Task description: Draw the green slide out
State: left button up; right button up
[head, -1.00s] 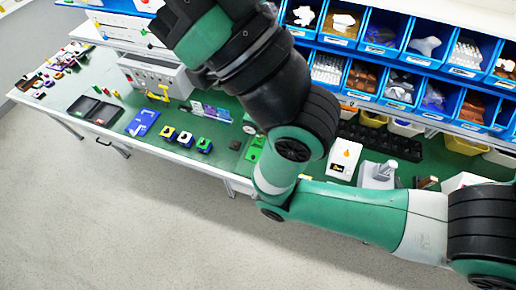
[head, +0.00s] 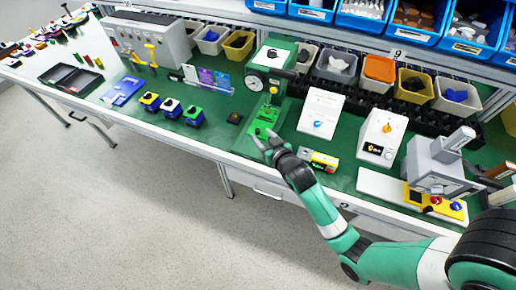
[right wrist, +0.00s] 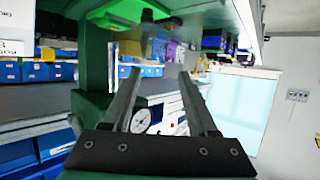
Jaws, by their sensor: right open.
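A green stand (head: 272,62) with a round dial gauge (head: 254,83) stands on the bench in the head view. A bright green slide (head: 262,129) lies low at its front, near the bench's front edge. My right gripper (head: 265,140) is open just in front of the slide, with its fingers toward it. I cannot tell whether they touch. The gauge (right wrist: 141,119) shows between the fingers. My left gripper is out of view.
A white box with a blue knob (head: 320,112), a white box with an orange knob (head: 382,136) and a yellow block (head: 318,160) stand to the right. Several small coloured blocks (head: 171,108) sit to the left. Bins (head: 338,66) line the back. The floor in front is clear.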

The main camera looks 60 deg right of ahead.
jog(key=b, duration=0.1)
send_near(258, 130)
jog(key=shift+s+a+r+g, duration=0.15)
jog(key=shift+a+r, duration=0.05)
jog(key=shift+a, duration=0.25)
jog(key=shift+s+a+r+g, duration=0.15)
jog(key=shift+s+a, duration=0.05)
jog(key=shift+a, duration=0.2)
jog(key=shift+s+d+f, duration=0.15)
jog(key=shift+d+f, duration=0.1)
jog(key=shift+d+r+m, duration=0.1)
jog(key=shift+r+m, duration=0.15)
jog(key=shift+m, duration=0.05)
jog(key=b+x, duration=0.5)
jog(key=x, duration=0.6)
jog(key=shift+d, duration=0.1)
jog(key=shift+w+d, duration=0.1)
jog(key=shift+w, duration=0.2)
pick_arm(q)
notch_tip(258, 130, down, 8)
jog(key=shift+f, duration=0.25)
pick_arm(e)
jog(key=shift+c, duration=0.3)
grip_shut()
